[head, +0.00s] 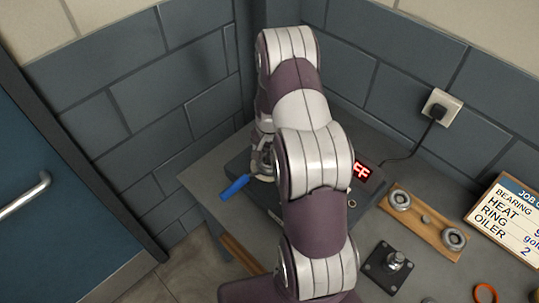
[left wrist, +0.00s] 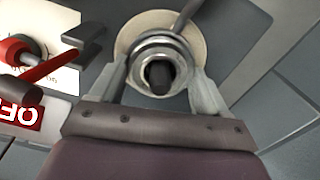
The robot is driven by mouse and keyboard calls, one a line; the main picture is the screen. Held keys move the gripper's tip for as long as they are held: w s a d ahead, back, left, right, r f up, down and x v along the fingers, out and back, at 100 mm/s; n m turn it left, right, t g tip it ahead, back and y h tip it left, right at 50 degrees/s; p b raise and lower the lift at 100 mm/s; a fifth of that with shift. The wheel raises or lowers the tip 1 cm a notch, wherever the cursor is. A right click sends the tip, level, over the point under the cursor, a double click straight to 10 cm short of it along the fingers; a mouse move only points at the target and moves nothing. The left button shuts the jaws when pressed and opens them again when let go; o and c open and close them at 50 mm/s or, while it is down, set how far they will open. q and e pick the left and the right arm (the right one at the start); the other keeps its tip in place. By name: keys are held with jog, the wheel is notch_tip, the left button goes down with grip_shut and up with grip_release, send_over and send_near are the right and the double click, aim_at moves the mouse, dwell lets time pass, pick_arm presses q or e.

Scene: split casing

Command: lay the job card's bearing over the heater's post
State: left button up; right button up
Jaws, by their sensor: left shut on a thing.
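My left gripper (left wrist: 158,85) is shut on a grey metal bearing (left wrist: 150,48), with a finger on each side of it. A dark post end (left wrist: 159,76) shows inside the bearing's bore, above a pale round disc (left wrist: 128,40) on the heater. I cannot tell whether the bearing rests down or is held above the disc. In the head view my arm hides much of the gripper (head: 263,168) and the bearing there. My right gripper is out of view.
The job card (head: 508,219) stands at right, partly cut off. Two bearings (head: 399,200) (head: 453,238) sit on a wooden board (head: 418,209). A black base with a metal stud (head: 396,262) and an orange ring (head: 485,293) are nearer. A blue handle (head: 234,187) juts out left.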

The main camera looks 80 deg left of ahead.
pick_arm(q)
jog(key=shift+f, duration=0.1)
dwell(0.6)
jog(key=o, duration=1.2)
jog(key=shift+o, duration=0.2)
notch_tip(320, 180, up, 10)
jog(key=p, duration=0.8)
jog(key=shift+r, duration=0.2)
jog(key=shift+f, duration=0.15)
